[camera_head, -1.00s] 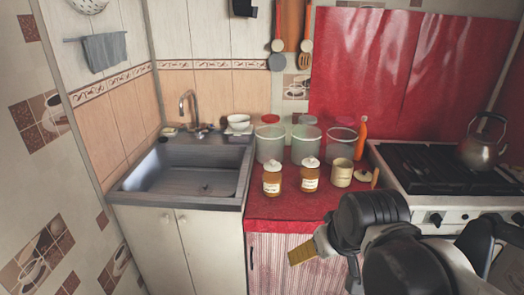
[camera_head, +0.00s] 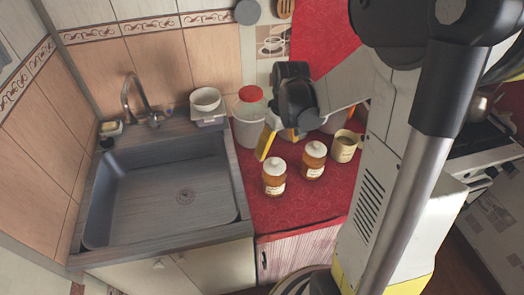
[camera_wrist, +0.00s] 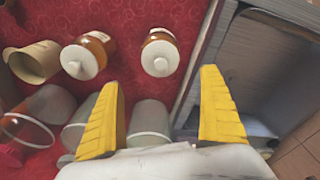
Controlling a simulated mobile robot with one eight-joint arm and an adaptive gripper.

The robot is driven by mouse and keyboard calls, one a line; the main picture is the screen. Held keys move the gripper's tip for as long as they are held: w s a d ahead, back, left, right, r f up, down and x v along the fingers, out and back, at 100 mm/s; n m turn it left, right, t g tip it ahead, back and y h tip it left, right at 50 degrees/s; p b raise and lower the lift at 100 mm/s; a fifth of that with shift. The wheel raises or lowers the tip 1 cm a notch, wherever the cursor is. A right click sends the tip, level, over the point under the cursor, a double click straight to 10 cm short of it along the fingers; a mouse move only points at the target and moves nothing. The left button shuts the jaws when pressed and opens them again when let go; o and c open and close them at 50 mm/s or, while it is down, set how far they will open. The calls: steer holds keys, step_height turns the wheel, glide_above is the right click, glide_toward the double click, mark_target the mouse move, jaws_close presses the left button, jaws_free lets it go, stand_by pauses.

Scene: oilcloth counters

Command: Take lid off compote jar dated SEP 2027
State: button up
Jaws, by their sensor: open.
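Two amber jars with white knobbed lids stand upright on the red counter, the left jar (camera_head: 274,178) nearer the sink and the right jar (camera_head: 314,160) beside it. Both lids are on. Labels face the head camera, but their dates are too small to read. From above in the wrist view, the left jar's lid (camera_wrist: 160,58) lies ahead of the fingers and the right jar's lid (camera_wrist: 82,61) is further left. My gripper (camera_head: 276,141) is open and empty, above and behind the jars, with its yellow fingers (camera_wrist: 160,85) apart. It touches neither jar.
A beige mug (camera_head: 345,147) stands right of the jars. A red-lidded clear canister (camera_head: 249,118) and other clear containers (camera_wrist: 150,123) stand behind, partly hidden by my arm. The sink (camera_head: 165,190) is left. Bare red cloth (camera_head: 293,208) lies in front of the jars.

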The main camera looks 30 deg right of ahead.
mark_target(275, 161)
steer(key=f+b, duration=0.1)
steer(key=f, duration=0.3)
steer(key=f+b, duration=0.2)
steer(key=f, duration=0.2)
steer(key=shift+w+a+f, duration=0.15)
steer(key=shift+w+f, duration=0.05)
steer(key=shift+f, duration=0.2)
steer(key=shift+r, duration=0.1)
steer(key=shift+c, duration=0.3)
steer(key=c, duration=1)
